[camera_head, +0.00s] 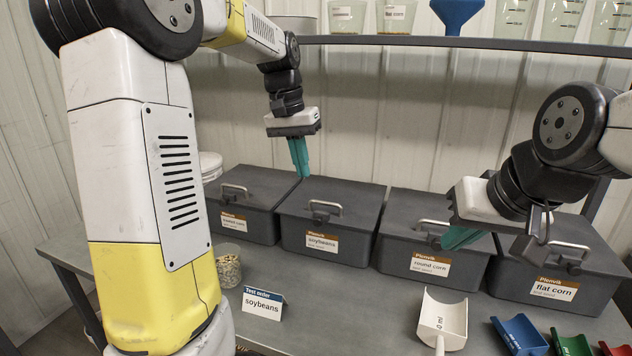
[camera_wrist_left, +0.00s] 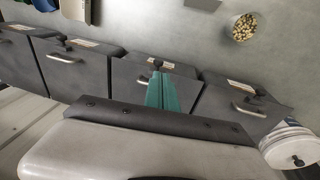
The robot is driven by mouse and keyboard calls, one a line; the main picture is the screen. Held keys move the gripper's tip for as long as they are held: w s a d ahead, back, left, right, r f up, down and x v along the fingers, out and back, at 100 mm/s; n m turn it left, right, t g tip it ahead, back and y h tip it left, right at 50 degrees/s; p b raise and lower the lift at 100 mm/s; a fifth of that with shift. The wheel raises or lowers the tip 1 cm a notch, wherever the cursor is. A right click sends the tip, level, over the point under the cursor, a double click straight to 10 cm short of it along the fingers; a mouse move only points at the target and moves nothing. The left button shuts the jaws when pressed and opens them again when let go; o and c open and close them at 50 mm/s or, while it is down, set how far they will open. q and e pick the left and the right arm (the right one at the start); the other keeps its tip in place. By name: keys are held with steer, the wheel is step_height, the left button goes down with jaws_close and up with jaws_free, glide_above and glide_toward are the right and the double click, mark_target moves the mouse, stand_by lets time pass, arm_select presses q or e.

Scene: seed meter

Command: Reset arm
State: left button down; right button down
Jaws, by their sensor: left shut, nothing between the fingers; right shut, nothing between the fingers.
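My left gripper (camera_head: 300,158) has teal fingers, shut and empty, pointing down above the back of the lidded bins, near the soybeans bin (camera_head: 330,220). Its fingers also show in the left wrist view (camera_wrist_left: 168,92), over the dark bins. My right gripper (camera_head: 460,238) is shut and empty. Its teal fingers point left in front of the round corn bin (camera_head: 432,260), and I cannot tell whether they touch it.
The flat corn bin (camera_head: 560,262) and a leftmost bin (camera_head: 245,205) complete the closed row. A cup of seeds (camera_head: 228,268), a white scoop (camera_head: 442,318), a blue scoop (camera_head: 519,335) and a green scoop (camera_head: 570,345) are on the bench. A shelf (camera_head: 440,42) runs above. The middle bench is clear.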

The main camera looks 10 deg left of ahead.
arm_select(q)
steer(key=s+f+n+t, duration=0.1)
steer(key=s+t, duration=0.4)
steer(key=s, duration=1.7)
steer(key=shift+n, duration=0.3)
